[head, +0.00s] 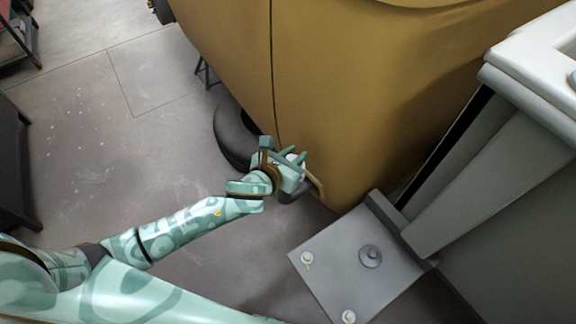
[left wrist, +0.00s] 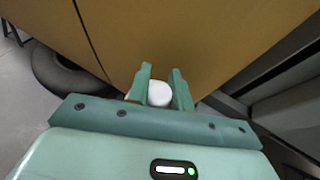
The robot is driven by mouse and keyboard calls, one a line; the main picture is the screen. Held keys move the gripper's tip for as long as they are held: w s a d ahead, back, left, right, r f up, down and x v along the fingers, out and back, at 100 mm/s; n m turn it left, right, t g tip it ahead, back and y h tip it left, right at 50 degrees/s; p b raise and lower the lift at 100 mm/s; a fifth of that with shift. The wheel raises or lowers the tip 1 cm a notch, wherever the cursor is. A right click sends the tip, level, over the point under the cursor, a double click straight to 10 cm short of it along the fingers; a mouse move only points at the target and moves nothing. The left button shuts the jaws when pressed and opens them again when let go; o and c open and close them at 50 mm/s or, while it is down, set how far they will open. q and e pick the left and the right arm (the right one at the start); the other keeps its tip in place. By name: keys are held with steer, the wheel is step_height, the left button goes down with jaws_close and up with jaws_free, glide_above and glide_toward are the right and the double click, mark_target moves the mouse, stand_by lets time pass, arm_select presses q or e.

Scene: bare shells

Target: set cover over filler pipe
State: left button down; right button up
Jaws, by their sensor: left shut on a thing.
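My left gripper (head: 293,159) reaches in from the left to the lower corner of the ochre car body (head: 345,100). In the left wrist view its two green fingers are shut on a white rounded cover (left wrist: 159,94), which sits between the fingertips against the ochre panel behind. In the head view only a small pale part of the cover shows between the fingers. The filler pipe cannot be made out clearly; the gripper hides that area. Whether the cover touches anything cannot be told. My right gripper is not in view.
A dark tyre (head: 232,132) is just left of the gripper. A grey pump-like post with a bolted base plate (head: 330,262) stands at the right, close to the car. The grey floor at the left (head: 90,130) is clear.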

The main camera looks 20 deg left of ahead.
arm_select(q)
steer(key=shift+w+a+f, duration=0.2)
steer(key=shift+a+f, duration=0.2)
steer(key=shift+f, duration=0.25)
steer(key=f+b, duration=0.1)
steer(key=a+f+b, duration=0.1)
steer(key=f, duration=0.1)
steer(key=f+b, duration=0.2)
steer(key=shift+w+a+f, duration=0.15)
steer(key=shift+w+a, duration=0.1)
steer(key=shift+r, duration=0.4)
steer(key=shift+f, duration=0.65)
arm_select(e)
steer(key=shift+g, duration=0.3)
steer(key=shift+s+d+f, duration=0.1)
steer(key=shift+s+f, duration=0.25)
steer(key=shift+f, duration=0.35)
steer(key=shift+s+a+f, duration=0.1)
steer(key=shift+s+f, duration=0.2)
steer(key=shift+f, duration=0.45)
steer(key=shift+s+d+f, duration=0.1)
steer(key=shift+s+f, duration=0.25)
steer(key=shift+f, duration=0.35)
arm_select(q)
steer(key=c, duration=1.3)
jaws_free()
steer(key=shift+o, duration=0.2)
steer(key=shift+r, duration=0.1)
